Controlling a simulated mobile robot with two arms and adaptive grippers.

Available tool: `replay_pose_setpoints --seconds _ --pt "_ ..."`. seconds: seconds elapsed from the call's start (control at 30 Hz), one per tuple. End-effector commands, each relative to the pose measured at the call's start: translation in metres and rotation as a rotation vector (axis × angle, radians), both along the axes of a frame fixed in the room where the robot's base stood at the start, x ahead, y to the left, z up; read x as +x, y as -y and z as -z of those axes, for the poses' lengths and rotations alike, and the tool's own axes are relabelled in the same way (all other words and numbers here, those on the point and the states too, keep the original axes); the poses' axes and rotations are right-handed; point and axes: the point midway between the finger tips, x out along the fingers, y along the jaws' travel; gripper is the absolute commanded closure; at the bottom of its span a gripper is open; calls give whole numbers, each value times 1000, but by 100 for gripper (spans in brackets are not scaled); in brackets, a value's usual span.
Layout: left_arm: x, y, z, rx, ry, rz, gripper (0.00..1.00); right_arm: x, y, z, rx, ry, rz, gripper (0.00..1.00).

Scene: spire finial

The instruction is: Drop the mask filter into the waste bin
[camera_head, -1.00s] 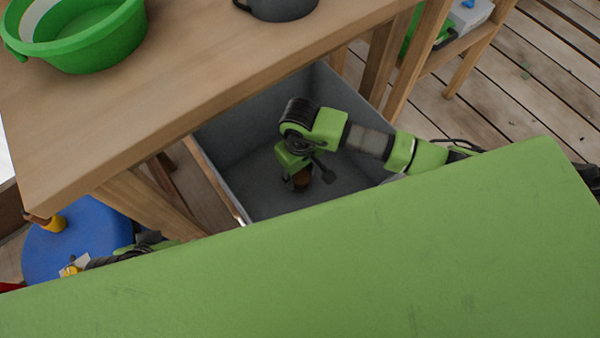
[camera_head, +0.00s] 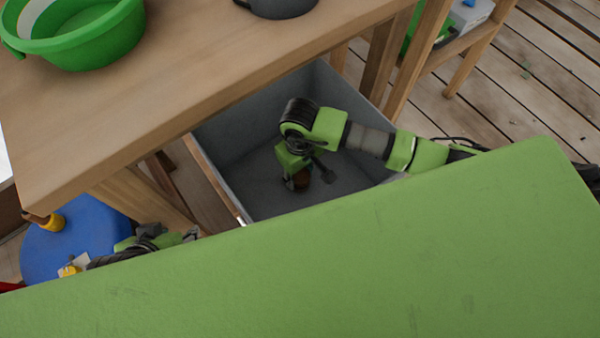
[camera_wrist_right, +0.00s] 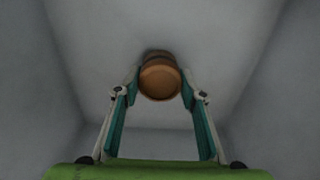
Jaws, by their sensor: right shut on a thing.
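The mask filter (camera_head: 302,179) is a small, round, brown-orange piece. My right gripper (camera_head: 301,183) reaches down inside the grey waste bin (camera_head: 350,104) and is shut on the filter. In the right wrist view the filter (camera_wrist_right: 160,81) sits between the two fingertips (camera_wrist_right: 161,86), with the bin's grey walls all around. I cannot tell how far it is above the bin's floor. My left gripper (camera_head: 190,236) is at the lower left, largely hidden behind my green body, and its opening cannot be made out.
A wooden table (camera_head: 200,75) stands over the bin's far left side, with a green basin (camera_head: 85,38) and a dark grey mug (camera_head: 278,5) on it. A blue round stool (camera_head: 85,238) is at the left. Bare plank floor (camera_head: 510,95) lies at the right.

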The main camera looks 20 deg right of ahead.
Motion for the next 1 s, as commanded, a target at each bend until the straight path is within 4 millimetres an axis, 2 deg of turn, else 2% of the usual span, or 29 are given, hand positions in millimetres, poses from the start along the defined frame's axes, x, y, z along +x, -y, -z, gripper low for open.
replay_pose_setpoints --seconds 1.0 --pt "11 8 4 -18 62 12 60 0 0 5 -1 0 0 84"
